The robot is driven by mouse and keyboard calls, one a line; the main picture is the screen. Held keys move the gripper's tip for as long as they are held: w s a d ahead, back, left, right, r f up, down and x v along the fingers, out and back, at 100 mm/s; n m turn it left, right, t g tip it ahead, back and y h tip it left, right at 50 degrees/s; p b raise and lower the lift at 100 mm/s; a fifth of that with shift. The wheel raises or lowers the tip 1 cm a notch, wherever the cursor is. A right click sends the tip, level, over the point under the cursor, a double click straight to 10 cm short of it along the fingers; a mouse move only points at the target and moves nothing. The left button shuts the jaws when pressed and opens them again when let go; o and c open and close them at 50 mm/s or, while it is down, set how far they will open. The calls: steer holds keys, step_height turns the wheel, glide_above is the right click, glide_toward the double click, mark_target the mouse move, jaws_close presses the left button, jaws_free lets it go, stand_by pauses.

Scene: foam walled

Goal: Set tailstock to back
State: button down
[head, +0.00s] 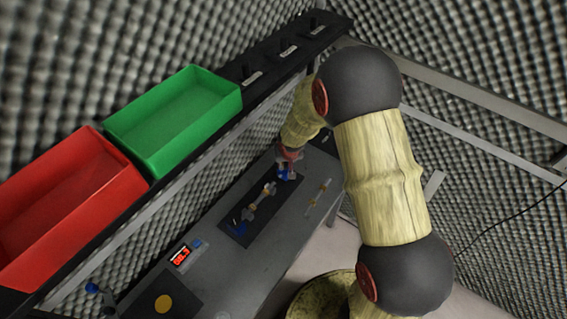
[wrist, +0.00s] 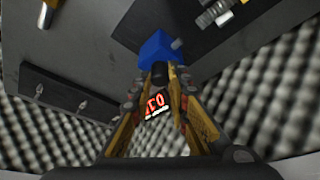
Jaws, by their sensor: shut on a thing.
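The blue tailstock (head: 285,173) stands at the far end of a black base plate (head: 232,231) on the grey bench. My gripper (head: 290,154) is at this blue block, and its fingers partly cover it. In the wrist view the fingers (wrist: 160,73) come together at the near side of the blue block (wrist: 153,48), shut on a dark part there that I take to be the tailstock's.
A red digital display (head: 181,257) sits on the bench, near a yellow disc (head: 163,304). Thin rods (head: 318,192) lie right of the plate. A green bin (head: 172,118) and a red bin (head: 70,205) stand on the shelf at left. Foam walls enclose the bench.

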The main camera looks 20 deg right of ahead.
steer(key=shift+w+d, duration=0.1)
steer(key=c, duration=1.9)
jaws_free()
steer(key=shift+d, duration=0.15)
steer(key=shift+o, duration=1.1)
steer(key=v, duration=1.2)
